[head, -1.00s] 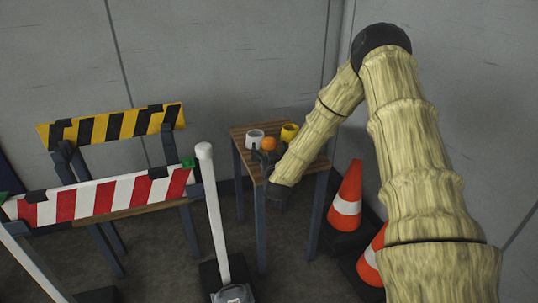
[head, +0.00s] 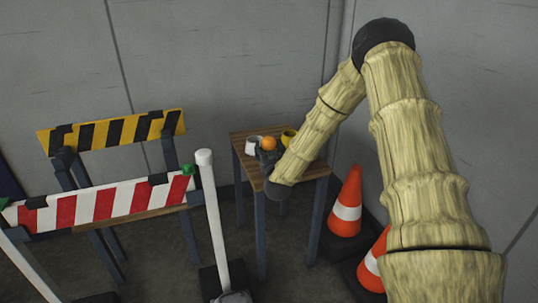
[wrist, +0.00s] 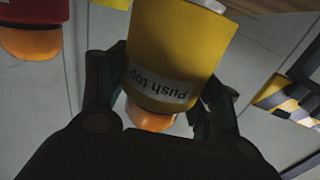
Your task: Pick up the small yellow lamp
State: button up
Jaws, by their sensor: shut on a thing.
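The small yellow lamp (wrist: 172,50) fills the middle of the wrist view, upside down in the picture, with a "Push top" label and an orange dome. My gripper (wrist: 160,92) has one dark finger on each side of its yellow body and is shut on it. In the head view, the lamp's orange dome (head: 269,143) shows just above my gripper (head: 267,158), over the wooden table. Its yellow body is mostly hidden there by the gripper.
A white cup-like thing (head: 252,145) and a yellow one (head: 288,136) stand close on the table (head: 245,134). A red thing with an orange dome (wrist: 30,42) is nearby. Striped barriers (head: 110,130) stand left; traffic cones (head: 346,205) stand right.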

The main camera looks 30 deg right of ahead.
jog(key=s+a+r+p, duration=0.1)
jog(key=s+a+r, duration=0.1)
jog(key=s, duration=1.3)
jog(key=shift+s+a+r, duration=0.15)
jog(key=shift+s+a, duration=0.25)
jog(key=shift+a, duration=0.1)
